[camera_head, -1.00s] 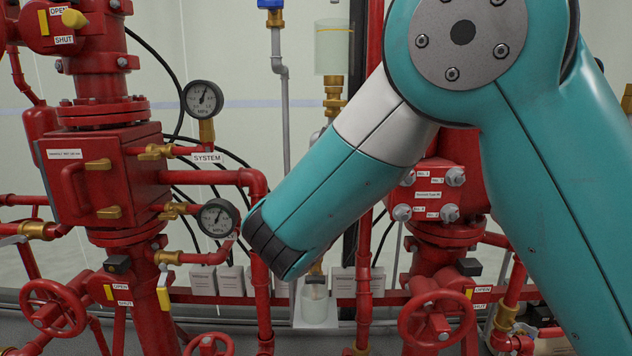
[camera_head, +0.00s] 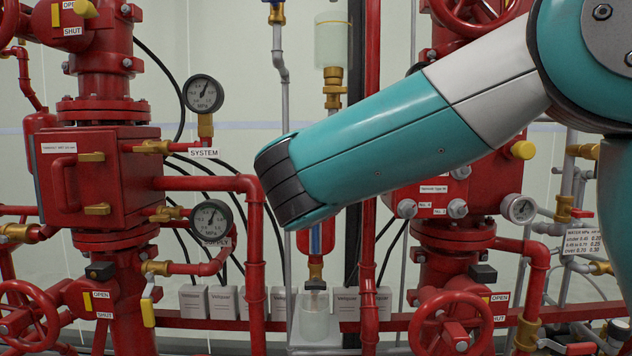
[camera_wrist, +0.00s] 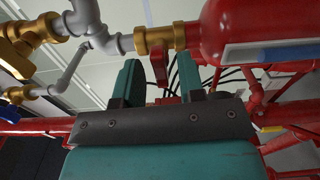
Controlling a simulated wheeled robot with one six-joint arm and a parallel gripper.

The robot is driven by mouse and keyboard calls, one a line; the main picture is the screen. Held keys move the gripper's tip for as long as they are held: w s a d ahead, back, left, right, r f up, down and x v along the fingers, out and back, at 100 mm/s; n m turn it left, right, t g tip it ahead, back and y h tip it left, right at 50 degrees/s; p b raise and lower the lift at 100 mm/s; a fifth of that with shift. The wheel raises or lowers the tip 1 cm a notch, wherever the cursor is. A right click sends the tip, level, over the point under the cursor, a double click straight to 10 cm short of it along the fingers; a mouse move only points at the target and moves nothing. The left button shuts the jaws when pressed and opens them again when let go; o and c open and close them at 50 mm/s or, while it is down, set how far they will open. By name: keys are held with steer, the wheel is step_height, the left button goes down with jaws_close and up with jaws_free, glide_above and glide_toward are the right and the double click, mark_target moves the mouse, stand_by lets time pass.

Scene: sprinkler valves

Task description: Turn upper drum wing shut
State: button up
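In the wrist view, a red wing handle (camera_wrist: 158,65) hangs on a brass valve (camera_wrist: 158,39) between grey pipework and a red drum (camera_wrist: 250,28). My gripper (camera_wrist: 159,75) is open, with one teal finger on each side of the wing. The wing appears between the fingertips, with gaps at both sides; I cannot tell how deep it sits between them. In the head view, my arm covers the wing and my gripper. Only the lower part of the drum (camera_head: 302,240), with a blue strip, shows below the arm.
Grey pipes (camera_wrist: 95,30) and another brass valve (camera_wrist: 25,45) crowd the left of the wrist view. In the head view, a red standpipe (camera_head: 368,290) stands right of the drum. Pressure gauges (camera_head: 203,93) and red pipes (camera_head: 252,270) stand to the left.

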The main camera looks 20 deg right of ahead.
steer(key=b+v, duration=0.1)
steer(key=v, duration=0.6)
steer(key=shift+b, duration=0.4)
steer(key=s+d+f+m+g+y, duration=0.1)
steer(key=s+f+m+g+y, duration=0.3)
steer(key=f, duration=0.4)
steer(key=s+f+m+g+y, duration=0.15)
steer(key=s+f+g, duration=0.3)
steer(key=f, duration=0.45)
steer(key=s+a+f+m+g+y, duration=0.15)
steer(key=s+g, duration=0.25)
steer(key=s, duration=0.5)
steer(key=s+a+f+m+g+y, duration=0.1)
steer(key=s+f+g+y, duration=0.3)
steer(key=s, duration=0.5)
step_height(320, 180, up, 26)
steer(key=h+p, duration=0.1)
steer(key=p, duration=2.4)
steer(key=shift+g, duration=0.35)
steer(key=shift+s+d+r, duration=0.1)
